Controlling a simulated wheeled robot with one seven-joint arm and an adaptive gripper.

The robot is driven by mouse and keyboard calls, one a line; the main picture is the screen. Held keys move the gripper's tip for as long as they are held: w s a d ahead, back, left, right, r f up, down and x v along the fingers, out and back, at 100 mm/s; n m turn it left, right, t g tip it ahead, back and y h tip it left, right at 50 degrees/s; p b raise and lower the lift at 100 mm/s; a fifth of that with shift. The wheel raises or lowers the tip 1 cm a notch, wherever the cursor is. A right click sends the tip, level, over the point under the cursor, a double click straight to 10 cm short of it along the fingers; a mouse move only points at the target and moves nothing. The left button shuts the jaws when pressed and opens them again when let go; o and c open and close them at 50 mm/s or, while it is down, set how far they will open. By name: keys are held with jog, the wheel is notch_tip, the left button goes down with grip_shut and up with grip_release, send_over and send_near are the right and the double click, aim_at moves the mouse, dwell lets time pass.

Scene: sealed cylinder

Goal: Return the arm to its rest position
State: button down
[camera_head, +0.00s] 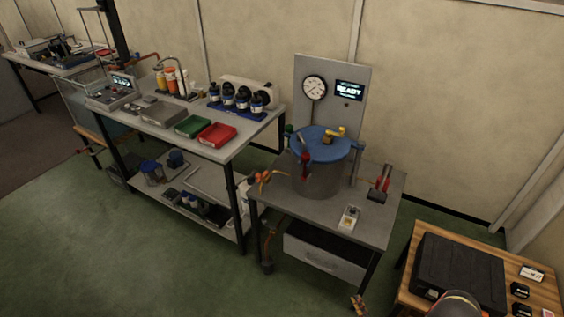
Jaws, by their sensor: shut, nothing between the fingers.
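My gripper is not in view. A rounded dark shape at the bottom edge, in front of the black case, may be part of my arm, but too little of it shows to tell. The grey cylinder (318,180) stands upright on the small metal table, with its blue lid (322,146) on top. A yellow handle (336,133) sits on the lid. Red and green knobs show at the cylinder's left side. Behind it a grey panel (331,112) carries a round gauge (314,88) and a screen reading READY (349,91).
The metal table (368,228) also holds a red-handled tool (380,184) and a small pale device (348,219). A black case (458,270) lies on the wooden table at lower right. A long workbench with red (216,135) and green trays stands left. Green floor is clear at lower left.

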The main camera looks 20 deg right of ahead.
jog(key=s+a+n+g+y, duration=0.2)
jog(key=a+n+y, duration=0.5)
jog(key=a, duration=0.4)
jog(key=s+a+r+n+g+y, duration=0.1)
jog(key=a+r+n+g+y, duration=0.2)
jog(key=r+n+y, duration=0.35)
jog(key=s+a+r+n+g+h+p, duration=0.15)
jog(key=r+n+g+h, duration=0.45)
jog(key=r+n, duration=1.05)
jog(key=s+r+n+g+h, duration=0.2)
jog(key=r+n+g, duration=0.7)
jog(key=r+n, duration=0.75)
jog(key=a+r+n+t+h, duration=0.2)
jog(key=a+r, duration=0.4)
jog(key=r, duration=0.7)
jog(key=a+r+n+t+h, duration=0.2)
jog(key=a+r+n+t, duration=0.3)
jog(key=r, duration=0.9)
jog(key=shift+s+a+r+n+t, duration=0.15)
jog(key=shift+s+a+n+t, duration=0.35)
jog(key=shift+a, duration=0.75)
